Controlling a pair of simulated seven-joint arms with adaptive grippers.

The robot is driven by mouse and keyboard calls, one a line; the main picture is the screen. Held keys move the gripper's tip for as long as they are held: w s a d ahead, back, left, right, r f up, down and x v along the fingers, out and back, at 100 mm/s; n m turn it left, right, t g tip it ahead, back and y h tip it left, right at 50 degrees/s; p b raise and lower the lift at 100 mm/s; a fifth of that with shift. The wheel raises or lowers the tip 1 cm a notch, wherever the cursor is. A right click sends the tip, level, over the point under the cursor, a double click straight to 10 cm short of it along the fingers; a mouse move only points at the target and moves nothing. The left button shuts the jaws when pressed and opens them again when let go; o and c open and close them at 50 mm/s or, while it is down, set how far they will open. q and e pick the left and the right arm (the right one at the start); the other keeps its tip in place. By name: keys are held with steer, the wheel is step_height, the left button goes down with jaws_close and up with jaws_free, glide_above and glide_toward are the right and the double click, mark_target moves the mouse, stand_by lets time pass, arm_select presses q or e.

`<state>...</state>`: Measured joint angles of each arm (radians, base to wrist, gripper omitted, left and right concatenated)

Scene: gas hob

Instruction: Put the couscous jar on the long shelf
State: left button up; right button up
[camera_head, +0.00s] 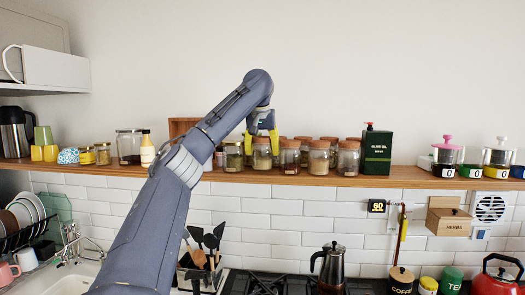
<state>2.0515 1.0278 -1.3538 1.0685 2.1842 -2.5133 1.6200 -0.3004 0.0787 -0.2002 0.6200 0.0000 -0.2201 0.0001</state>
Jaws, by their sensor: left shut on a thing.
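The long shelf (220,176) is a wooden board running across the wall. My left gripper (262,140) reaches over it from above, its yellow fingers pointing down. It is shut on a cork-lidded glass jar (262,160), one finger on each side of the lid. The jar is upright at shelf height, in line with the row of jars; I cannot tell whether its base touches the board. It looks to be the couscous jar, but no label is readable. My right gripper is not in view.
A glass jar (233,155) stands close on the left. The shelf is bare between the tin and the pink-topped canister (446,152). A moka pot (332,266) stands below.

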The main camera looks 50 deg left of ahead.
arm_select(q)
steer(key=shift+f, duration=0.45)
steer(key=o, duration=1.6)
